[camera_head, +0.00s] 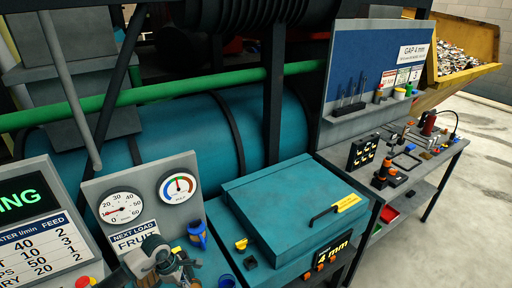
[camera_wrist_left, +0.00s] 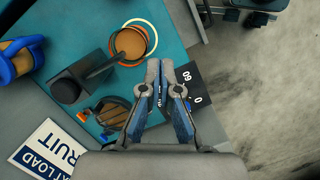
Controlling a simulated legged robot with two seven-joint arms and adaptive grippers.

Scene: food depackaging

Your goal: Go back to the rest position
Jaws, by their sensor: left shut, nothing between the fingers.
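My left gripper (camera_head: 182,272) is at the bottom of the head view, in front of the gauge panel (camera_head: 140,205). In the left wrist view my left gripper (camera_wrist_left: 160,66) has its two fingers together with nothing between them. It is over a teal surface (camera_wrist_left: 90,15), and nothing hangs from it. My right gripper is not in view.
A blue and yellow object (camera_head: 197,235) stands right of the gripper. A teal machine lid (camera_head: 290,205) with a black handle lies further right. A workbench (camera_head: 440,160) stands at right.

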